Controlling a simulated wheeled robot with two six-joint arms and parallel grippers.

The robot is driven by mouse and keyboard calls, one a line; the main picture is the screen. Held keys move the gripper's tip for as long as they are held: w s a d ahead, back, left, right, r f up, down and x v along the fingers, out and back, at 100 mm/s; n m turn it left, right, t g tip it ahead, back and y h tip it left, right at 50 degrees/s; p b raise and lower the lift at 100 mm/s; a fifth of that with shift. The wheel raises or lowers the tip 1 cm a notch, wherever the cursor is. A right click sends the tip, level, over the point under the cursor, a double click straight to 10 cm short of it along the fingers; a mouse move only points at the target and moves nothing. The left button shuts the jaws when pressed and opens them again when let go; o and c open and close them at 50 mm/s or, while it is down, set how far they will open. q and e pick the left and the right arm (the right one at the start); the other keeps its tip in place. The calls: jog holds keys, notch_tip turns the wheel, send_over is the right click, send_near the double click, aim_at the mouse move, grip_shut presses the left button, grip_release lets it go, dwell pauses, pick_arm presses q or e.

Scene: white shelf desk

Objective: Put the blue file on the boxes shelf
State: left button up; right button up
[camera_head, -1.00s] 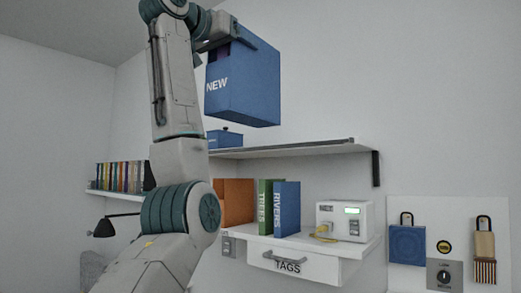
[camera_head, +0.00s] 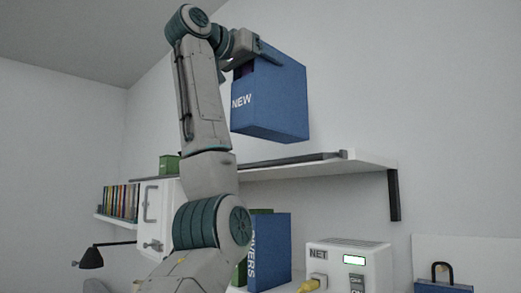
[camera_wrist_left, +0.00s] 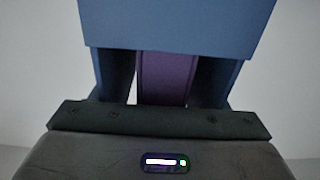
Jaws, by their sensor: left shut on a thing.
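The blue file (camera_head: 275,98), marked NEW, hangs upright in the air above the upper shelf (camera_head: 300,168). My left gripper (camera_head: 262,52) is shut on its top left edge. In the left wrist view the blue file (camera_wrist_left: 180,25) fills the top of the picture, with a purple thing (camera_wrist_left: 166,78) inside it, above the dark gripper body. The file's bottom looks clear of the shelf board. A green box (camera_head: 169,164) stands on the upper shelf at the left, partly hidden by my arm. My right gripper is not in view.
A white cabinet (camera_head: 155,215) is behind my arm. A book row (camera_head: 122,202) and black lamp (camera_head: 90,258) are left. The upper shelf's right part looks bare.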

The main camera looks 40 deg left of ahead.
pick_arm(q)
jog(key=w+a+f+p, duration=0.2)
jog(key=w+p, duration=0.2)
jog(key=w, duration=0.3)
jog(key=w+a+f+p, duration=0.2)
jog(key=w+a+p, duration=0.1)
jog(key=w+p, duration=0.2)
jog(key=shift+w+f, duration=0.4)
jog(key=shift+w, duration=0.5)
jog(key=shift+d, duration=0.15)
jog(key=shift+f, duration=0.15)
jog(key=o, duration=1.4)
jog(key=shift+w, duration=0.1)
